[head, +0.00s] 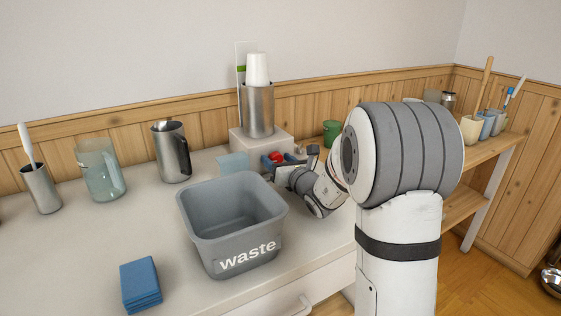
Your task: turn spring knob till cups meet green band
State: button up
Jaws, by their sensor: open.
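White paper cups (257,70) stand stacked in a steel cylinder (258,112) on a white block (262,143). A pale upright strip beside the cups carries a green band (241,68). The cups' top appears higher in the picture than the band. A small red part (277,157), which may be the spring knob, shows low at the front of the block with blue parts around it. My gripper (296,164) is open just right of the red part. Its fingers partly cover this area, and I cannot tell whether they touch the knob.
A grey waste bin (246,250) stands in front of the block, close to my gripper. Blue folded cloths (140,284) lie at the front left. A steel pitcher (172,152), a glass jug (101,170) and a green cup (331,132) stand on the counter.

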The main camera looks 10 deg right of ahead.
jog(key=c, duration=1)
jog(key=shift+f+b, duration=0.15)
jog(key=shift+b, duration=0.35)
jog(key=shift+f+n+b, duration=0.15)
jog(key=shift+n+b, duration=0.55)
jog(key=shift+b, duration=0.2)
jog(key=n+b, duration=0.2)
jog(key=b, duration=0.2)
jog(key=shift+f, duration=0.1)
jog(key=n+b, duration=0.4)
jog(key=b, duration=0.2)
jog(key=shift+s+a, duration=0.1)
jog(key=b, duration=0.1)
jog(key=n+b, duration=0.1)
jog(key=shift+r+b, duration=0.25)
jog(key=shift+b, duration=0.1)
jog(key=shift+n, duration=0.4)
